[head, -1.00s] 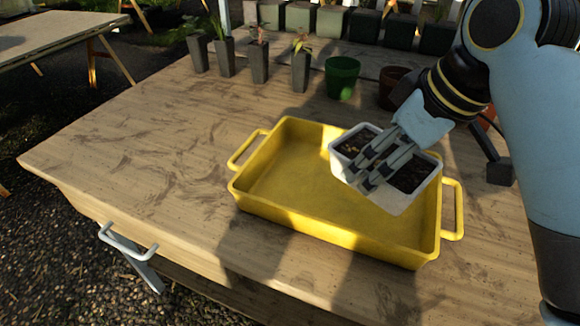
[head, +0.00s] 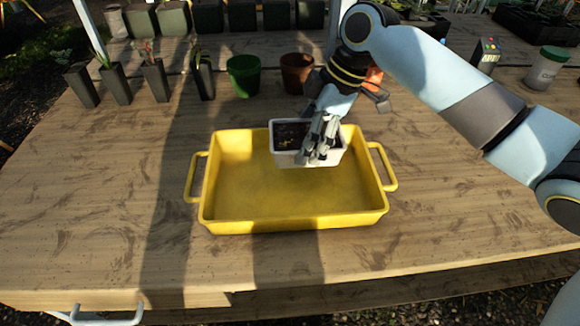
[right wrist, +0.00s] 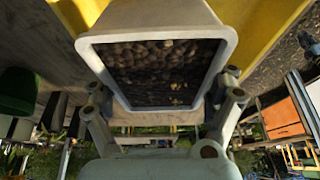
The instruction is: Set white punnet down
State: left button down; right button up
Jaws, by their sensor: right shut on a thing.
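The white punnet (head: 287,158), filled with dark soil, is over the back right part of the yellow tray (head: 222,215). My right gripper (head: 318,145) is shut on the punnet and reaches in from the back right. In the right wrist view the punnet (right wrist: 160,18) sits between the two fingers of my gripper (right wrist: 165,110), its soil facing the camera. Whether its underside touches the tray floor cannot be told. The front and left of the tray are empty. My left gripper is not in view.
Behind the tray stand a green pot (head: 243,75), a terracotta pot (head: 297,72) and several tall grey pots with seedlings (head: 154,80). A white cup with a green lid (head: 545,68) is at the far right. The table left of the tray is clear.

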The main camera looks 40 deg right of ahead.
aim_at(291, 154)
jog(key=a+f, duration=0.1)
jog(key=a, duration=0.1)
jog(key=a+f, duration=0.1)
jog(key=shift+s+a+f, duration=0.1)
jog(key=shift+a+f, duration=0.05)
jog(key=shift+a, duration=0.25)
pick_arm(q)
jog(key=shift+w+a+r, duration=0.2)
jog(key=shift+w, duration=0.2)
pick_arm(e)
jog(key=shift+f, duration=2.1)
jog(key=o, duration=1.2)
jog(key=shift+c, duration=0.2)
pick_arm(q)
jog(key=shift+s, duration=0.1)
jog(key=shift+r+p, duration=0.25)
jog(key=shift+p, duration=0.1)
pick_arm(e)
jog(key=v, duration=1.2)
